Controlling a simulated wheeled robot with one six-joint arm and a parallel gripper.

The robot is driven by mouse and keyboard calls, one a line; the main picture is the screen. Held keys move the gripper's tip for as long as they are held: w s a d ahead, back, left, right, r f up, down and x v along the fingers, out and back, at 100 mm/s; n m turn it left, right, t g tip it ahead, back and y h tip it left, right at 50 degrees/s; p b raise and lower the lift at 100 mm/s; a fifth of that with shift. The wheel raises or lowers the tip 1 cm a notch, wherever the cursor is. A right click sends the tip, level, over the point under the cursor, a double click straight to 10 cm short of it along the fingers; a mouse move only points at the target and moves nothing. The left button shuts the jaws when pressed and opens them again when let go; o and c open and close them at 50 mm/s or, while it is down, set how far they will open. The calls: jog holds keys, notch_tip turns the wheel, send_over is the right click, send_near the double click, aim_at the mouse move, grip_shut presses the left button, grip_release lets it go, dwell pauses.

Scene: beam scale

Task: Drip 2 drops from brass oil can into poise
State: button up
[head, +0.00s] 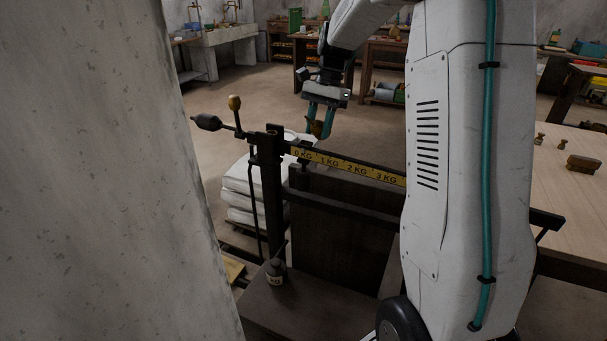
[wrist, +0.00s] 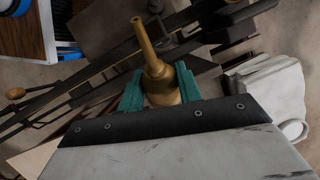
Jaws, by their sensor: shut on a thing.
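The brass oil can (head: 317,129) is held in my gripper (head: 321,112), above and behind the scale beam in the head view. In the wrist view the can (wrist: 162,82) sits between the teal fingers (wrist: 160,92), its long spout pointing up the picture over the dark beam parts. No drop shows at the spout. The scale beam (head: 345,165) has a yellow kilogram strip. I cannot single out the poise with certainty; a dark weight (head: 207,122) and a brass knob (head: 234,103) sit at the beam's left end.
Pale sacks (head: 241,190) are stacked behind the scale post. A grey wall (head: 95,180) fills the left.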

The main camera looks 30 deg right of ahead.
jog(key=shift+r, duration=2.35)
